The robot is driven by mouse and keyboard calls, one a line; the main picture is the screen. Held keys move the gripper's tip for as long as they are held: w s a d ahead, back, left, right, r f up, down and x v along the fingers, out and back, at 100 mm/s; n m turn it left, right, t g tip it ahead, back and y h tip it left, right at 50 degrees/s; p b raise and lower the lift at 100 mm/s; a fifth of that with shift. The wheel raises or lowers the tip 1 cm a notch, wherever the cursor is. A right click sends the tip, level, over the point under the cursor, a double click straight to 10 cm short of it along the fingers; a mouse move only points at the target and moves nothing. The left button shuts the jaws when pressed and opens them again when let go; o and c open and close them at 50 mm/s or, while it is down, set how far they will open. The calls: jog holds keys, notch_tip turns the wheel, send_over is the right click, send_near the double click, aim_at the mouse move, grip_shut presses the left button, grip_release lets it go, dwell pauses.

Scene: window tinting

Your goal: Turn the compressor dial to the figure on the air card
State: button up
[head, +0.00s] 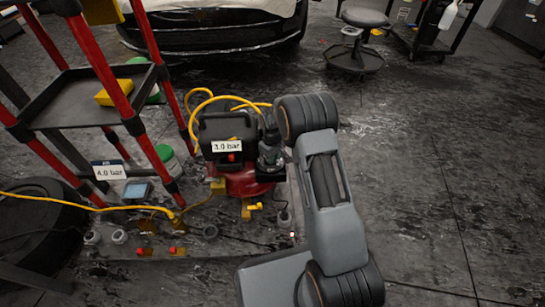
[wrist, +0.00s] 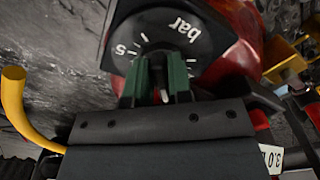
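The red compressor (head: 245,183) stands on the floor at the centre of the head view, with a sign (head: 227,147) reading 3.0 bar. The air card (head: 108,171) reads 4.0 bar and stands to its left. In the wrist view, the dark round dial (wrist: 200,38) shows "bar", a 5 and white ticks. My gripper (wrist: 157,80) has its two green fingers at the dial's middle, apart from each other, with a dark part and a white mark between them. I cannot tell whether they press on it. In the head view my arm hides the dial.
A red-posted shelf (head: 85,100) stands left of the compressor, with a tyre (head: 40,225) below it. A yellow hose (head: 195,100) loops over the compressor. Small fittings lie on the floor in front. A stool (head: 358,45) stands behind; the floor to the right is clear.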

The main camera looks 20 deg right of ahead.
grip_shut()
jog(key=shift+m, duration=0.3)
jog(key=shift+s+a+r+m+p, duration=0.1)
jog(key=shift+a+m+p, duration=0.05)
jog(key=shift+m+p, duration=0.55)
jog(key=m+p, duration=0.1)
jog(key=m, duration=0.2)
jog(key=shift+a+p, duration=0.2)
jog(key=shift+p, duration=0.1)
jog(key=m, duration=0.1)
jog(key=m+p, duration=0.1)
jog(key=m, duration=0.3)
jog(key=shift+a, duration=0.3)
jog(key=shift+a+m+p, duration=0.2)
jog(key=shift+m+p, duration=0.45)
jog(key=shift+m, duration=1.45)
